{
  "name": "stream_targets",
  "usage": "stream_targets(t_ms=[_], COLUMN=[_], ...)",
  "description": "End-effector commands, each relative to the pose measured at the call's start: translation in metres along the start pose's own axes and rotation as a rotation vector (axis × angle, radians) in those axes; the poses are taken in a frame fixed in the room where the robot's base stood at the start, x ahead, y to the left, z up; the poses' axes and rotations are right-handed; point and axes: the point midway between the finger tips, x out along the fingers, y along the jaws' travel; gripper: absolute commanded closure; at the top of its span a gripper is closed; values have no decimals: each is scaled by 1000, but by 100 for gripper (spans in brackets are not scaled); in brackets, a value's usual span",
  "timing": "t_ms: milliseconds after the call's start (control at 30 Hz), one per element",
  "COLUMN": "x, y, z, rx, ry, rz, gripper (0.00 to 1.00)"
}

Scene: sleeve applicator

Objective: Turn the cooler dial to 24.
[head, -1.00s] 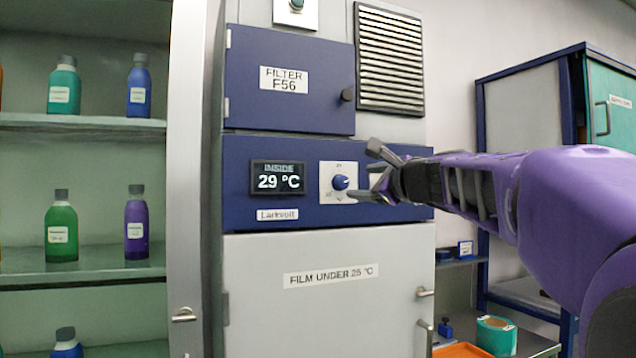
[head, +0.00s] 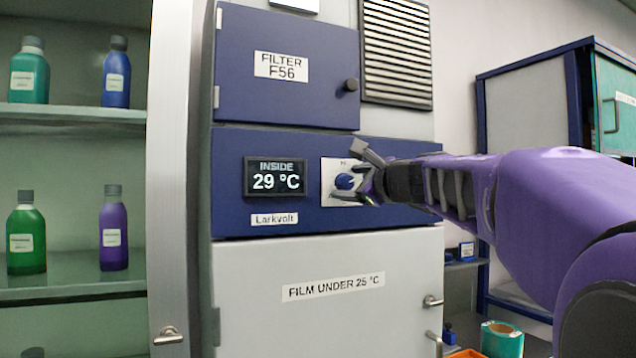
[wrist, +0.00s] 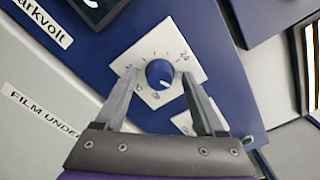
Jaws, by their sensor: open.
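The blue cooler dial (head: 346,182) sits on a white square plate (head: 329,171) on the dark blue panel, and it also shows in the wrist view (wrist: 159,73). Numbers ring it on the plate, with 24 readable in the wrist view. The display (head: 275,176) to its left reads INSIDE 29 °C. My gripper (head: 352,172) is open in front of the plate. In the wrist view my two fingers (wrist: 159,82) are spread, one on each side of the dial. I cannot tell whether they touch it. In the head view my fingers partly hide the plate.
Above is a filter door (head: 288,95) with a dark knob. Below is a pale door (head: 330,265) labelled FILM UNDER 25 °C, with a handle at right. Shelves of bottles (head: 70,115) stand at left, and a blue-framed cabinet (head: 520,115) at right.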

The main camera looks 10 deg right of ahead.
Motion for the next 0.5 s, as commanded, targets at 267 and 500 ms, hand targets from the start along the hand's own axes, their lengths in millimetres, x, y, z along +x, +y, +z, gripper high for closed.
stream_targets(t_ms=[267,500], x=[0,0], y=[0,0], z=[0,0], rx=[0,0], ry=[0,-1], rz=[0,0], gripper=[70,100])
